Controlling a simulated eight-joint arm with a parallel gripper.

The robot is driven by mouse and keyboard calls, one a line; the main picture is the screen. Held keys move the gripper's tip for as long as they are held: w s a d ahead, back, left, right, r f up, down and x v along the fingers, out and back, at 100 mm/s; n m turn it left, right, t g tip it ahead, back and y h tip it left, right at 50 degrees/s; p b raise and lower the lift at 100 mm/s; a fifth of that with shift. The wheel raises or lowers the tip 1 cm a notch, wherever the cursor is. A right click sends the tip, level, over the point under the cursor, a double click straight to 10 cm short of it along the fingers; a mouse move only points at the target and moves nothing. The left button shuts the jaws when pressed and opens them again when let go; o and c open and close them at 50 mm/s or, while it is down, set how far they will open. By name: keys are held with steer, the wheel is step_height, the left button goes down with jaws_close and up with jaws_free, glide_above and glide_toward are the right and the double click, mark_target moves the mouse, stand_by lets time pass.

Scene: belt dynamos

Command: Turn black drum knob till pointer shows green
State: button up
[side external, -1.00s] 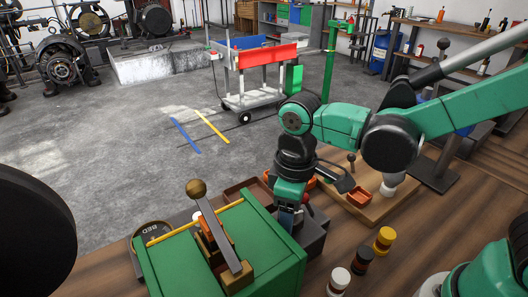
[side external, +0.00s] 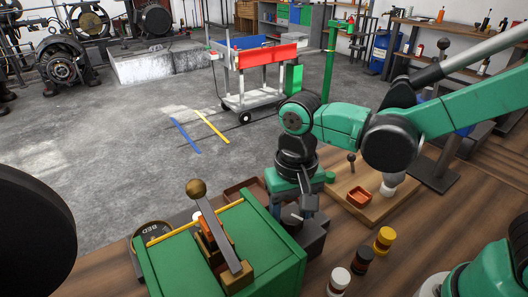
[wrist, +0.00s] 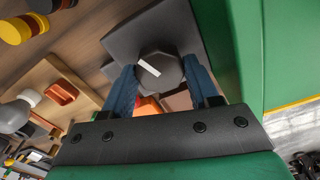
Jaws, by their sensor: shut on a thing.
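The black drum knob (wrist: 160,76) shows in the wrist view as a dark faceted disc with a white pointer line (wrist: 149,68) slanting across it. It sits on a dark grey box (wrist: 140,32); in the side view this box (side external: 315,238) stands right beside the green case. My gripper (wrist: 163,84) has its two blue fingers on opposite sides of the knob, shut on it. In the side view my gripper (side external: 299,211) points down at the box, and the knob is mostly hidden by the fingers. I cannot make out a green mark by the pointer.
A green case (side external: 180,265) with a ball-topped lever (side external: 218,235) stands close left of my gripper. A wooden board (side external: 375,205) with an orange tray (side external: 358,197) lies to the right. White, black and yellow spools (side external: 384,238) stand in front.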

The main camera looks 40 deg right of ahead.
mark_target(291, 214)
steer(key=shift+m, duration=1)
steer(key=o, duration=1.3)
steer(key=shift+r, duration=0.15)
steer(key=shift+r, duration=2.7)
